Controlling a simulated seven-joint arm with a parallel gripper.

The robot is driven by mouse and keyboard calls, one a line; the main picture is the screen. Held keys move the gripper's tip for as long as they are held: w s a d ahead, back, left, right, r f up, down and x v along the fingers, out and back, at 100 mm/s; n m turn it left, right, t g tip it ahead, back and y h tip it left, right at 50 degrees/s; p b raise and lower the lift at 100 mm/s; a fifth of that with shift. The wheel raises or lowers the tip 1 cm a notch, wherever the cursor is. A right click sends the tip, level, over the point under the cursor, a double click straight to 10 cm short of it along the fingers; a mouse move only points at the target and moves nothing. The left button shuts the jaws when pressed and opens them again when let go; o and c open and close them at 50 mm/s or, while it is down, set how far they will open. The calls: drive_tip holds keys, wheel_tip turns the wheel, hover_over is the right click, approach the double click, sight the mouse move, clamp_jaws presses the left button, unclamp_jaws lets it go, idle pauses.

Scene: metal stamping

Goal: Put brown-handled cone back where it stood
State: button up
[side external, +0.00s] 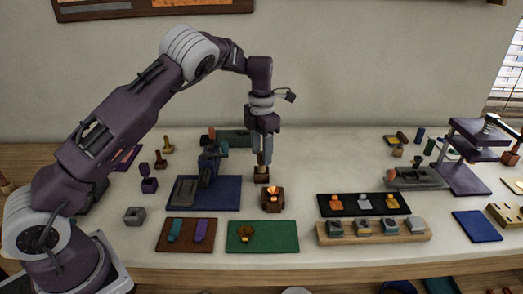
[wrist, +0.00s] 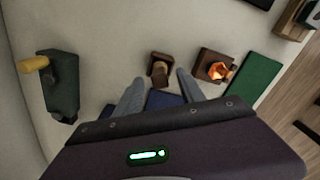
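My gripper (side external: 262,160) points straight down over the middle of the table. A brown handle (side external: 261,158) shows between its fingers, above a dark brown block (side external: 261,175). This looks like the brown-handled cone, though its lower part is hidden. In the wrist view the brown piece (wrist: 161,68) shows between the two fingertips (wrist: 159,77), with a gap visible on each side. The fingers look open around it.
A brown box with a glowing orange inside (side external: 272,199) stands just in front. A blue mat (side external: 222,198) with a dark tool lies left, a green mat (side external: 283,240) in front. A black tray (side external: 340,207) and wooden rack (side external: 375,239) are right. A green tool (wrist: 62,95) stands behind.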

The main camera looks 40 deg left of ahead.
drive_tip(key=shift+r, duration=0.1)
wheel_tip(320, 180, up, 6)
drive_tip(key=shift+r, duration=0.1)
drive_tip(key=s+d+r+m+t+h, duration=0.1)
drive_tip(key=s+d+r+m, duration=0.1)
drive_tip(key=s+r+m, duration=0.5)
drive_tip(key=s+d+r+m+t+h, duration=0.1)
drive_tip(key=s+d+r+m, duration=0.2)
drive_tip(key=s+r+m, duration=0.4)
drive_tip(key=s+d+f+m+t+y, duration=0.1)
drive_tip(key=s+d+m, duration=0.1)
drive_tip(key=s+m, duration=0.7)
drive_tip(key=s+d+f+m+t+y, duration=0.1)
drive_tip(key=s+d+m+t, duration=0.1)
drive_tip(key=s+m, duration=0.8)
drive_tip(key=s, duration=0.3)
drive_tip(key=shift+s+t, duration=0.3)
